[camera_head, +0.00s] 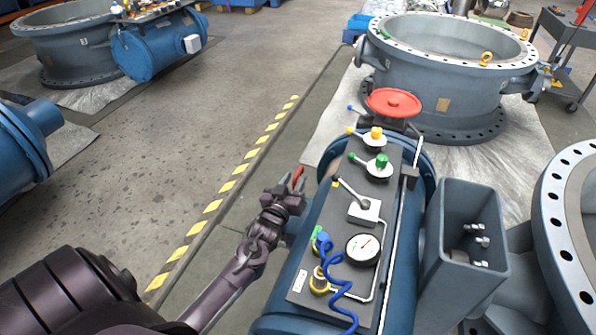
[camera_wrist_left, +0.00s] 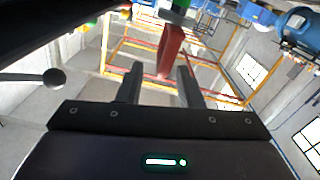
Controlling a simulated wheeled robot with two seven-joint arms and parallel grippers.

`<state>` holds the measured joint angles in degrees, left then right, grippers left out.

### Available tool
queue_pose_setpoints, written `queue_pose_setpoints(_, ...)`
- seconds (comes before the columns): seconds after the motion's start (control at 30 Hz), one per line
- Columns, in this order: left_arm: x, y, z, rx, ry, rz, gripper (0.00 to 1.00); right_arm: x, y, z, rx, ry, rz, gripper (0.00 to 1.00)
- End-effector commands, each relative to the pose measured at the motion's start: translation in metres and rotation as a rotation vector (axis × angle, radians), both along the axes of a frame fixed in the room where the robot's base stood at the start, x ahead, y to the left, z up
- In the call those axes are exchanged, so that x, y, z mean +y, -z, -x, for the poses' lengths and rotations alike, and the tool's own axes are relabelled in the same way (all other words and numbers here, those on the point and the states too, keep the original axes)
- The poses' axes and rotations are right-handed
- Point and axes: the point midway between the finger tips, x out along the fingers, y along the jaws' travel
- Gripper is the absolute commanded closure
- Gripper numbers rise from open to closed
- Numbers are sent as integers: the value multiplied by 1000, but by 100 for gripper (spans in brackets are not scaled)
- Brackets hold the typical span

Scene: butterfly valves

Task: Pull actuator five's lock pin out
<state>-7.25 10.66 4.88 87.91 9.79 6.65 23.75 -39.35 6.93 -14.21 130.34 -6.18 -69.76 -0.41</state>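The actuator (camera_head: 283,300) is a blue cylinder with a dark panel (camera_head: 330,215) on top. My left gripper (camera_head: 297,184) is at the panel's left side in the head view. A small red strip (camera_head: 299,174), perhaps the lock pin's tag, shows at its fingertips. In the left wrist view a red strip (camera_wrist_left: 170,50) hangs from near a green part (camera_wrist_left: 178,18). Its lower end lies between the two parted fingers (camera_wrist_left: 158,75), with a gap visible on each side. The pin itself cannot be made out. My right gripper is in neither view.
A red handwheel (camera_head: 394,102) stands behind. A grey bracket (camera_head: 462,250) is at right. Open floor (camera_head: 160,150) lies left.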

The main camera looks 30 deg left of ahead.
Motion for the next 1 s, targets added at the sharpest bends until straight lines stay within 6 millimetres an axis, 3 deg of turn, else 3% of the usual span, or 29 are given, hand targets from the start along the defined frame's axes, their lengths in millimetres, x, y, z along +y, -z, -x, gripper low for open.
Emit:
queue_pose_setpoints(0.1,-5,-1,19,2,-1,1,67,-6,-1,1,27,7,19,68)
queue_pose_setpoints(0.3,-8,-1,34,-1,0,0,67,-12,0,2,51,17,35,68)
queue_pose_setpoints(1.0,-9,0,34,0,1,1,67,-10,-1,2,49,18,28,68)
